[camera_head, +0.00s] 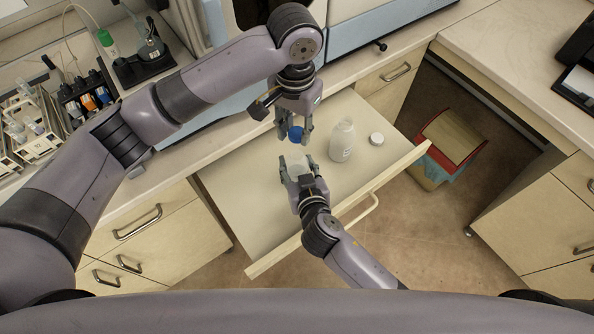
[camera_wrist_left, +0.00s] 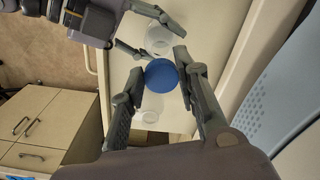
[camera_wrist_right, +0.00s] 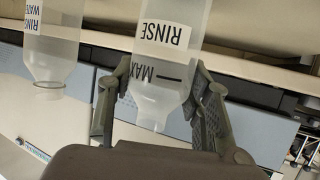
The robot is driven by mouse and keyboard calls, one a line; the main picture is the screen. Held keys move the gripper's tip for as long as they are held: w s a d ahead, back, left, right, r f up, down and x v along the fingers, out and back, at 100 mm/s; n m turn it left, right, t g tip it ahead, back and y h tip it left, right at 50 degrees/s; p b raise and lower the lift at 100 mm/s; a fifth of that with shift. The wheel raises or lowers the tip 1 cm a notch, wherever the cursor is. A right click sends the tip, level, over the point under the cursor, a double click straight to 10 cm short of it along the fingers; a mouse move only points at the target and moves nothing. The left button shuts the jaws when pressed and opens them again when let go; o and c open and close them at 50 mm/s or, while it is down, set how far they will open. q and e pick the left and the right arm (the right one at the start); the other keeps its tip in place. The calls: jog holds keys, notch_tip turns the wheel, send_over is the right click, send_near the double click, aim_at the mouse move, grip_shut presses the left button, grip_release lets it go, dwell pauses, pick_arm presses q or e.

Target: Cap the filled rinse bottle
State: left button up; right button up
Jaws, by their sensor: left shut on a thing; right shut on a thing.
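My left gripper (camera_head: 294,138) is shut on a blue cap (camera_head: 296,133), which also shows between its fingers in the left wrist view (camera_wrist_left: 161,75). My right gripper (camera_head: 298,167) is shut on a translucent bottle (camera_head: 296,161) above the open drawer. In the right wrist view this bottle (camera_wrist_right: 168,60) is marked RINSE and MAX, and lies between both fingers. Its fill level cannot be told. The blue cap is apart from the bottle, and in the left wrist view it is off to one side of the bottle (camera_wrist_left: 158,40).
A second bottle (camera_head: 341,143), labelled RINSE WATER in the right wrist view (camera_wrist_right: 50,50), stands in the drawer (camera_head: 240,192) to the right of my grippers. A white cap (camera_head: 376,139) lies beside it. The drawer's left part is clear. A red-and-blue bin (camera_head: 430,165) stands on the floor.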

pick_arm(q)
send_over(296, 151)
jog(key=s, duration=0.2)
jog(key=shift+w+f, duration=0.15)
jog(key=shift+f, duration=2.35)
jog(key=shift+f, duration=0.1)
jog(key=shift+f, duration=0.8)
jog(key=shift+f, duration=0.55)
